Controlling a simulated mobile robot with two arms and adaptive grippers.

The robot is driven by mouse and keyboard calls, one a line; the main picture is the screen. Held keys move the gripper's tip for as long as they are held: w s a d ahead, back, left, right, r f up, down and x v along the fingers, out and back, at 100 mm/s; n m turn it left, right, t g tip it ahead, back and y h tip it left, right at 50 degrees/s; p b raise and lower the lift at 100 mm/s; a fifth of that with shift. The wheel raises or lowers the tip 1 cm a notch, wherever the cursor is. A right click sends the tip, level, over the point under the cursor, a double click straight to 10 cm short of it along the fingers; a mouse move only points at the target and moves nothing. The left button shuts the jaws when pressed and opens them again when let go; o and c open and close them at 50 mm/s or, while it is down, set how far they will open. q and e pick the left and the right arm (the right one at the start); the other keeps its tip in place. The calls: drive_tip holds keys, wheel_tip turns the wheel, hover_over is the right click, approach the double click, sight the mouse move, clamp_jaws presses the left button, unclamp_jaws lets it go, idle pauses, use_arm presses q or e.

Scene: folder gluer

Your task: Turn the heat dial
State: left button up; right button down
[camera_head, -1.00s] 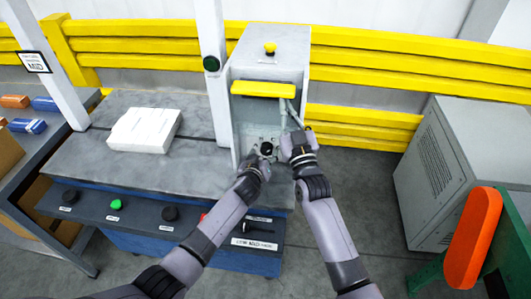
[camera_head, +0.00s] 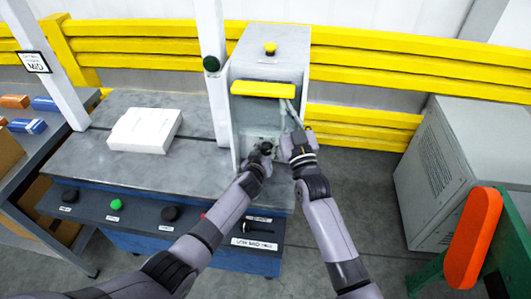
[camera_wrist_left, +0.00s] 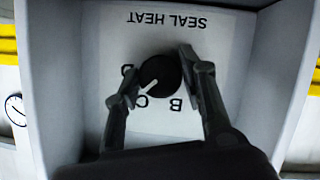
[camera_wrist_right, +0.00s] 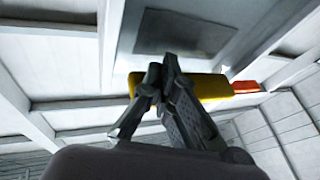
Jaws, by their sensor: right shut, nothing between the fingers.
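The heat dial (camera_wrist_left: 160,76) is a round black knob on a white panel marked SEAL HEAT, which appears upside down in the left wrist view. Its white pointer aims down-left, toward the letter C. Letters B and D also show. My left gripper (camera_wrist_left: 157,70) has its fingers apart, one on each side of the dial. I cannot tell whether both touch it. In the head view my left gripper (camera_head: 264,150) is at the front recess of the grey machine (camera_head: 270,50). My right gripper (camera_wrist_right: 160,80) is shut and empty, beside the machine's right side.
A yellow bar (camera_head: 262,89) crosses the machine above the recess. A white post (camera_head: 212,90) stands to its left. A white box (camera_head: 145,130) lies on the grey table (camera_head: 105,180). A control strip (camera_head: 140,215) runs along the front. A grey cabinet (camera_head: 450,170) stands at right.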

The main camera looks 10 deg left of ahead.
use_arm(q)
drive_tip(key=c, duration=0.6)
drive_tip(key=shift+c, duration=0.2)
drive_tip(key=m+y, duration=0.2)
drive_tip(key=shift+d+m, duration=0.15)
drive_tip(key=shift+m, duration=0.25)
drive_tip(key=m+y, duration=0.2)
drive_tip(key=m, duration=0.1)
drive_tip(key=shift+f, duration=0.1)
idle(0.4)
drive_tip(key=o, duration=1.1)
